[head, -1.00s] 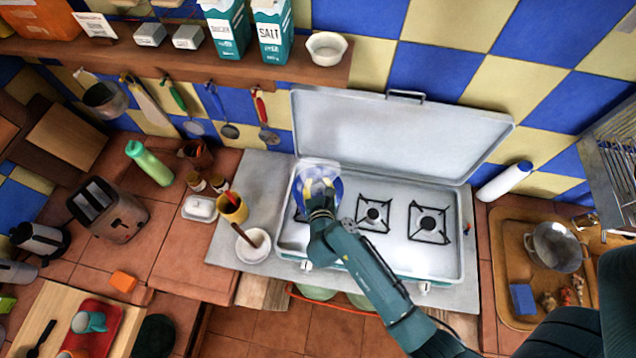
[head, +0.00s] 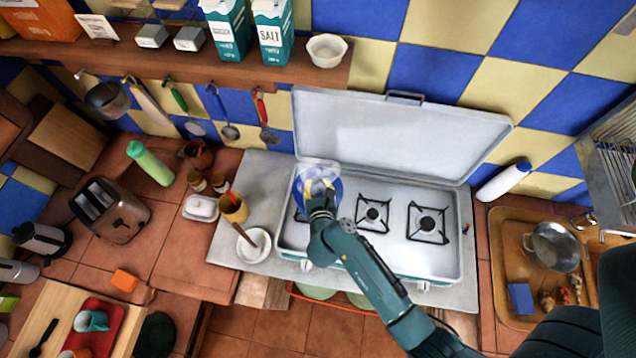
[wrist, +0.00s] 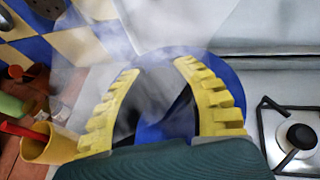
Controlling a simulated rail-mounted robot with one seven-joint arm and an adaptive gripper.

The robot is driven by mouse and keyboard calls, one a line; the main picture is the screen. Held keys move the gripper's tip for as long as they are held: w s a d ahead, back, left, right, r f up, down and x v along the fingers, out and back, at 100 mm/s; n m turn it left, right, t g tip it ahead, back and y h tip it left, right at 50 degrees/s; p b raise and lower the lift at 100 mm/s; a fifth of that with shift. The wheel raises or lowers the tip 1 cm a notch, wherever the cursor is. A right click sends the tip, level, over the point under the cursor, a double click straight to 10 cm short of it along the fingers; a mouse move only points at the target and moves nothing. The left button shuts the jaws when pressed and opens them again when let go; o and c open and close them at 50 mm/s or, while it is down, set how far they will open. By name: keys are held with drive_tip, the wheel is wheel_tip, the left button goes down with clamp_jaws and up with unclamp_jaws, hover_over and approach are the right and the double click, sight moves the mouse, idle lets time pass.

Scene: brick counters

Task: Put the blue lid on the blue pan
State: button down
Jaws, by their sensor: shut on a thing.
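My gripper (head: 319,188) is over the left burner of the stove, its yellow fingers pointing down at a round blue shape there. In the wrist view, my gripper (wrist: 162,100) is shut on what looks like the blue lid (wrist: 170,128), with blue and dark parts showing between the fingers. A wider blue round surface (wrist: 228,75) shows behind the right finger. The blue pan and lid overlap here, and I cannot tell their edges apart or whether they touch. The lid's handle is hidden by the fingers. Whitish haze like steam hangs around the fingers.
The stove (head: 395,240) has its cover raised behind, and two free burners to the right. A yellow cup (head: 233,209) and a white bowl (head: 252,246) stand close on the left. A white bottle (head: 504,181) lies at the right.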

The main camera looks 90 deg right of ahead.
drive_tip(key=shift+f+p, duration=0.5)
drive_tip(key=shift+f, duration=0.1)
idle(2.9)
drive_tip(key=c, duration=0.8)
unclamp_jaws()
drive_tip(key=v, duration=1.2)
